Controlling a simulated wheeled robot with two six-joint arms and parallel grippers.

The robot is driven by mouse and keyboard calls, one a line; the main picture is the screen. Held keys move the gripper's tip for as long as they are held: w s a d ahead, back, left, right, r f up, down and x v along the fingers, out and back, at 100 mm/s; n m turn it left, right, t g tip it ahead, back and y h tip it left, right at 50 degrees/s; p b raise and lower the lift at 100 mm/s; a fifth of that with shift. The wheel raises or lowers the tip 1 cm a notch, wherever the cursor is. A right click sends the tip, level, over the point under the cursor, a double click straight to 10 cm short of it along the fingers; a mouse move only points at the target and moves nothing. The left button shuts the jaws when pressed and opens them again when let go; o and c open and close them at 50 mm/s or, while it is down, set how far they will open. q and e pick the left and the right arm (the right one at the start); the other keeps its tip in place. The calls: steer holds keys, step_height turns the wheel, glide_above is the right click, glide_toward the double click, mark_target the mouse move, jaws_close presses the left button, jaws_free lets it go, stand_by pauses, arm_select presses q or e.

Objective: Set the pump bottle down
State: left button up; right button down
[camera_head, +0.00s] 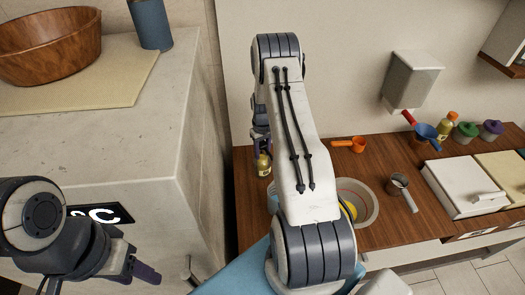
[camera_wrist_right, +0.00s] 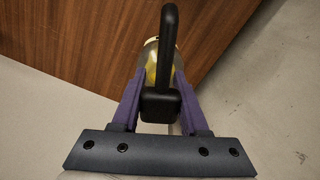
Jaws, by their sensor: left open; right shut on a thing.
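The pump bottle (camera_head: 263,167) shows in the head view as a small yellowish body just below my right gripper (camera_head: 262,143), at the left end of the wooden counter. In the right wrist view, the purple fingers of my right gripper (camera_wrist_right: 160,105) are shut on its black pump top (camera_wrist_right: 168,50). The clear body with yellow contents lies beyond the pump top, partly hidden by it. I cannot tell whether its base touches the counter. My left gripper (camera_head: 138,270) is open and empty at the lower left, in front of the pale stone block.
My right arm hides part of the counter. A wooden bowl (camera_head: 50,45) stands on the stone block (camera_head: 110,110) at left.

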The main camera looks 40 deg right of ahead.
steer(key=shift+c, duration=2.1)
jaws_free()
steer(key=shift+r, duration=0.1)
steer(key=shift+r, duration=0.15)
step_height(320, 180, up, 11)
steer(key=b, duration=0.4)
steer(key=shift+r, duration=0.4)
steer(key=shift+s, duration=0.1)
